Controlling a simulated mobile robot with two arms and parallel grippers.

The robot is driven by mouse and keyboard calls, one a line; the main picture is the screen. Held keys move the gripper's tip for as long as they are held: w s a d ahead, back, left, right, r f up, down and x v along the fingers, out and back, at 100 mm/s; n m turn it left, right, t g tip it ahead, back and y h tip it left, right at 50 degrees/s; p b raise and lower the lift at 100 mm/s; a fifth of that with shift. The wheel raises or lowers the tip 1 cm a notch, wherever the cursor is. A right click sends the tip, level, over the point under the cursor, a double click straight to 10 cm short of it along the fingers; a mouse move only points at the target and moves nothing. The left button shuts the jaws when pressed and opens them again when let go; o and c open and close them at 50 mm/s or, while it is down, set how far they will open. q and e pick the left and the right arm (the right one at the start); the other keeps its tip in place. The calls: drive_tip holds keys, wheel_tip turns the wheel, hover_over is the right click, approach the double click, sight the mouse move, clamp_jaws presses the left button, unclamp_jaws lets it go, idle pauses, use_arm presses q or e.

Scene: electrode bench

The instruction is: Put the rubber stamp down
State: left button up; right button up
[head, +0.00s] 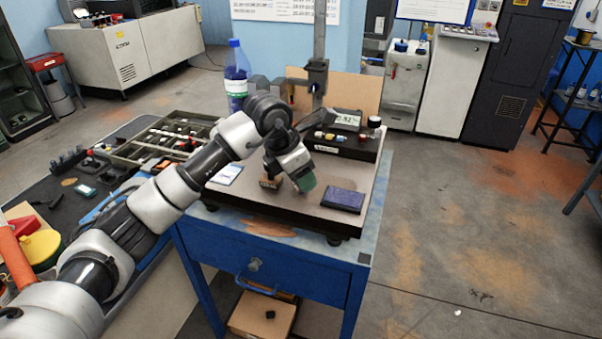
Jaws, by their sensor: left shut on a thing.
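My left gripper (288,178) reaches in from the left, pointing down over the plate on the blue bench. It is shut on the rubber stamp, seen as a small brown block (269,183) with a dark band at the fingertips. A green piece (306,182) shows on the gripper's right side. The gripper partly hides the stamp, and I cannot tell whether the stamp touches the plate (285,210). A dark blue flat pad (343,201) lies on the plate to the right of the gripper. My right gripper is not in view.
Behind the gripper stand a black meter box (345,143), a grey post (319,60) and a blue bottle (236,78). A pale card (226,174) lies left. A sorting tray (160,142) sits farther left. The plate's front strip is clear.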

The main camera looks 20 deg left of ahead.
use_arm(q)
drive_tip(key=shift+f, duration=0.6)
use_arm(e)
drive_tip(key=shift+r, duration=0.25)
use_arm(q)
drive_tip(key=shift+f, duration=0.1)
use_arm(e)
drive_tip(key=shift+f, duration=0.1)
use_arm(q)
drive_tip(key=o, duration=0.3)
drive_tip(key=shift+f, duration=0.1)
drive_tip(key=o, duration=0.5)
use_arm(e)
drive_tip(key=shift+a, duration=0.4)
